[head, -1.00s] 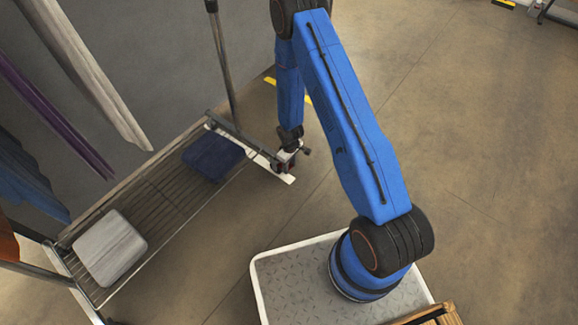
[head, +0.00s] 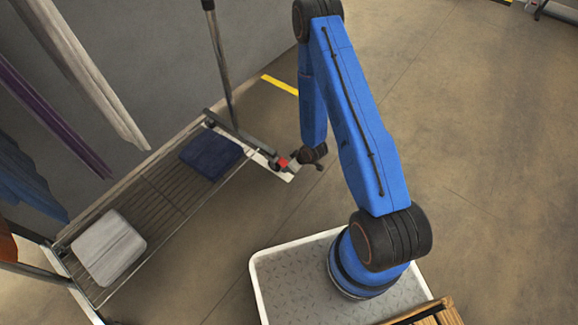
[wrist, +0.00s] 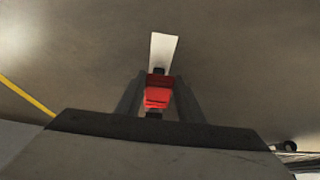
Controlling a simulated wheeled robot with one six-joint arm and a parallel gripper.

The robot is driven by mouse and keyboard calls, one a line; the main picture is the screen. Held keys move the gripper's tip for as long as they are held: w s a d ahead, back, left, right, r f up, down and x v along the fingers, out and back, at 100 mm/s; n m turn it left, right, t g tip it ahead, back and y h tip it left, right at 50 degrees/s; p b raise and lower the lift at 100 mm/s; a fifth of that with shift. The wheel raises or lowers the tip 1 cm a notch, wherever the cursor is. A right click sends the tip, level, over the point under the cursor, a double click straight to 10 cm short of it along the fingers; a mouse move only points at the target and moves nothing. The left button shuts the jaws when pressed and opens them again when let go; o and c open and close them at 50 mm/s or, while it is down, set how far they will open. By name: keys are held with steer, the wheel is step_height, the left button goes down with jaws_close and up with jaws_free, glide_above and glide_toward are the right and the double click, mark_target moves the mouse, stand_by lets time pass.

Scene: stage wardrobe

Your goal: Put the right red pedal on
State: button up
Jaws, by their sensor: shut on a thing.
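The red pedal (head: 283,162) is a small red block at the right end of the rack's base in the head view. In the wrist view the red pedal (wrist: 157,92) sits between the two dark fingers. My gripper (head: 290,162) comes at it from the right, low down, and is shut on it. The fingers show in the wrist view too (wrist: 156,90). A pale strip (wrist: 163,48) lies just beyond the pedal. Whether the pedal is up or pressed down is too small to tell.
The clothes rack's slatted shelf (head: 150,190) holds a dark blue folded cloth (head: 211,154) and a pale folded cloth (head: 109,247). A metal post (head: 221,70) rises beside the pedal. Garments (head: 75,70) hang at left. The floor to the right is open.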

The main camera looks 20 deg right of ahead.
stand_by(0.4)
steer(key=o, duration=1.1)
steer(key=shift+c, duration=0.2)
